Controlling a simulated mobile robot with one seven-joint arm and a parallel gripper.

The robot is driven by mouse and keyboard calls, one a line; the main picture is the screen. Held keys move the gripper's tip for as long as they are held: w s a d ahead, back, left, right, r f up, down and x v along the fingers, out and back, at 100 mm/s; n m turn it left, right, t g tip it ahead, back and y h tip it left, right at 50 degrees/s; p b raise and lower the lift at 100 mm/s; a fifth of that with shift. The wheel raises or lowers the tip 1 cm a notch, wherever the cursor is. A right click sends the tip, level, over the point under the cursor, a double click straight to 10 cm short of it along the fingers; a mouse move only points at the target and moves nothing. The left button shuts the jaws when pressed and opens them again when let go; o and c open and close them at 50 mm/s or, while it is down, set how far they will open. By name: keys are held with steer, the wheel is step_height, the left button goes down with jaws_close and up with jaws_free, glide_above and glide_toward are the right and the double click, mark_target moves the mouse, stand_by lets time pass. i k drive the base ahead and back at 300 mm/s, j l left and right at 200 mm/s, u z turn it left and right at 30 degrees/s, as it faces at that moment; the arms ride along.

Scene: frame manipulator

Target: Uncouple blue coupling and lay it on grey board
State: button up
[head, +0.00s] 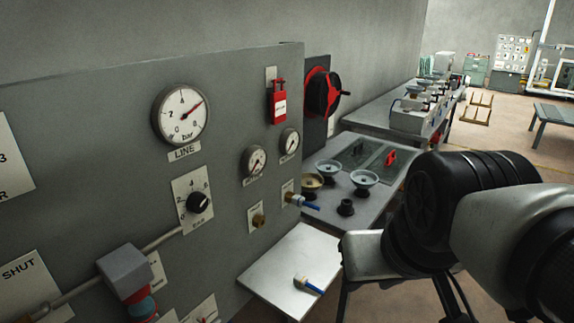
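A small coupling with a blue tail (302,201) sits on a fitting on the grey panel, below the right small gauge, its tail pointing right. A second piece, pale with a blue tail (311,285), lies on the light grey board (265,272) below the panel. Nothing holds it. Which of the two is the task's blue coupling I cannot tell. My arm, black and pale grey, fills the lower right. My gripper's fingers do not show in this view.
A brass fitting (258,219) sits left of the mounted coupling. A red tag (279,102) hangs above the small gauges. A bench (370,205) behind holds bowls and a black knob. A grey box (124,268) on a pipe stands out at the lower left. Most of the board is bare.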

mark_target(299, 200)
steer(key=i+l+z, duration=0.15)
steer(key=l+z, duration=0.2)
steer(key=i+l+z, duration=0.2)
steer(key=l+z, duration=0.15)
steer(key=i+l+z, duration=0.3)
steer(key=l, duration=0.15)
steer(key=i+l, duration=0.15)
steer(key=i, duration=0.3)
steer(key=i+l, duration=0.2)
steer(key=i, duration=0.25)
steer(key=i+l, duration=0.15)
steer(key=i, duration=0.3)
steer(key=i+u, duration=0.15)
steer(key=u, duration=0.3)
steer(key=i+u, duration=0.1)
steer(key=u, duration=0.3)
steer(key=i+u, duration=0.15)
steer(key=u, duration=0.3)
steer(key=i+l+u, duration=0.1)
steer(key=u, duration=0.35)
steer(key=i+u, duration=0.1)
steer(key=u, duration=0.3)
steer(key=i+u, duration=0.1)
steer(key=u, duration=0.35)
steer(key=i+l+u, duration=0.1)
steer(key=u, duration=0.3)
steer(key=i+l+u, duration=0.1)
steer(key=u, duration=0.35)
